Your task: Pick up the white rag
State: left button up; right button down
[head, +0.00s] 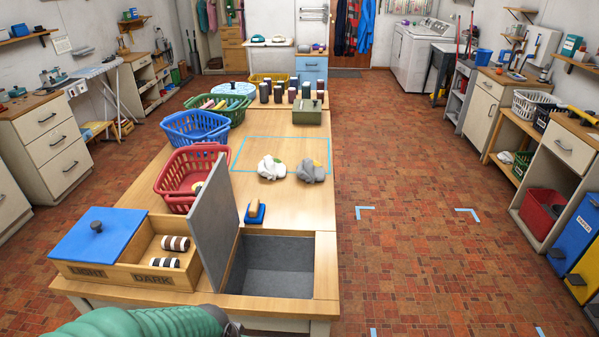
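The white rag (271,168) lies crumpled on the wooden table, inside the blue tape outline near its front edge. A green arm part of mine crosses the bottom edge at the left, well in front of the white rag. Neither gripper's fingers are in view.
An open grey tub (272,268) is sunk in the table's front, its raised lid (214,222) standing at its left. A LIGHT/DARK box (130,255), blue brush (255,212) and red basket (187,178) stand nearby. Table right of the brush is clear.

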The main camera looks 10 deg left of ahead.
aim_at(271, 167)
jog(key=i+l+u, duration=0.1)
jog(key=l, duration=0.35)
jog(key=i+l, duration=0.15)
jog(key=l, duration=0.3)
jog(key=i+l+u, duration=0.15)
jog(key=l, duration=0.3)
jog(key=i+l+u, duration=0.1)
jog(key=l, duration=0.85)
jog(key=i+l+u, duration=0.1)
jog(key=i, duration=0.3)
jog(key=i+l+u, duration=0.15)
jog(key=i, duration=0.3)
jog(key=i+l+u, duration=0.1)
jog(key=i+l, duration=0.25)
jog(key=i+j, duration=0.15)
jog(key=i, duration=0.35)
jog(key=i+j+u, duration=0.1)
jog(key=i, duration=0.45)
jog(key=j, duration=0.1)
